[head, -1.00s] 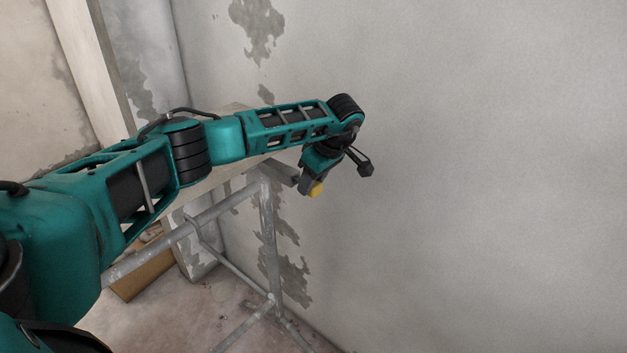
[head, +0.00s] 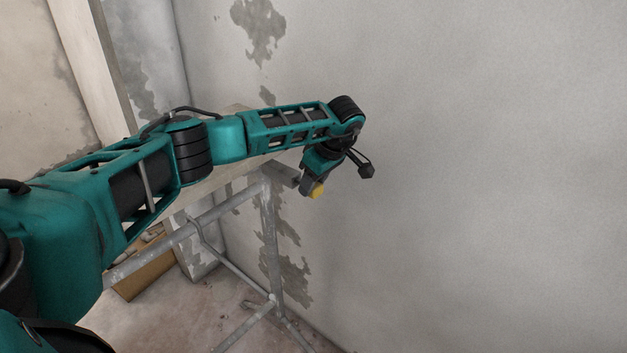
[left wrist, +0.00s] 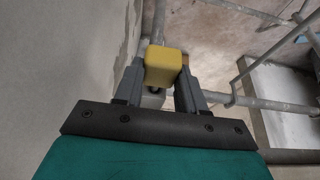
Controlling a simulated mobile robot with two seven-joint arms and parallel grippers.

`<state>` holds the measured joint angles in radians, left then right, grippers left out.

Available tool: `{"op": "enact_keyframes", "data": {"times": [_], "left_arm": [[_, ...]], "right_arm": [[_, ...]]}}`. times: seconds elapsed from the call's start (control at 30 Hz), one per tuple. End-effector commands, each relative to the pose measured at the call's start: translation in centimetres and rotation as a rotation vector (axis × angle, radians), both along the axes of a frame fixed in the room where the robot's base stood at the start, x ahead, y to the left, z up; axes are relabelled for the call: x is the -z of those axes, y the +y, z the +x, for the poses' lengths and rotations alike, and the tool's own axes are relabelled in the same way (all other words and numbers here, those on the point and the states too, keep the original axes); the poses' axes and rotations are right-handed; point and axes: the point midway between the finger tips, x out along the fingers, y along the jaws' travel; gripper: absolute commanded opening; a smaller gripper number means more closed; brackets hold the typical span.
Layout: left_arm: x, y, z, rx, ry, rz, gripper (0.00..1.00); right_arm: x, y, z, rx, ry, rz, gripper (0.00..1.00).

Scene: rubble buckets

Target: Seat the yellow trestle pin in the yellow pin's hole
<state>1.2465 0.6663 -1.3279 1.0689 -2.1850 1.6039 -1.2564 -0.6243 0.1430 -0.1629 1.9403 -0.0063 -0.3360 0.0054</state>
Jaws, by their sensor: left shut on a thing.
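The gripper is beside the upper end of the grey metal trestle (head: 268,230). The pin's hole cannot be made out in either view. My right gripper is out of view.
A board (head: 215,180) lies on top of the trestle, partly behind my left arm. A bare plaster wall (head: 480,180) stands close behind and to the right of the gripper. A brown box (head: 145,275) is on the floor.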

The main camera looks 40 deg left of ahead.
Motion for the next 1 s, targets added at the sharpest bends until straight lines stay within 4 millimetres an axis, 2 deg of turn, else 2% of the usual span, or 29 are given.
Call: {"op": "enact_keyframes", "data": {"times": [0.6, 0.93, 0.97, 1.0], "left_arm": [[0.0, 2.2, 0.1, -0.002, 0.000, 0.001, 0.08], [0.0, 2.1, 0.2, -0.001, 0.000, 0.001, 0.08], [0.0, 2.1, 0.2, -0.001, 0.000, 0.001, 0.43], [0.0, 2.1, 0.2, -0.001, 0.000, 0.001, 0.46]], "right_arm": [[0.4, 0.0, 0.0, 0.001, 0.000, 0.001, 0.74], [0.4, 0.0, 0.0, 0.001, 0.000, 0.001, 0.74], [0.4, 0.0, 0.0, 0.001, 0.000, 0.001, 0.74], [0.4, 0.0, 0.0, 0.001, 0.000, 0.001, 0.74]]}}
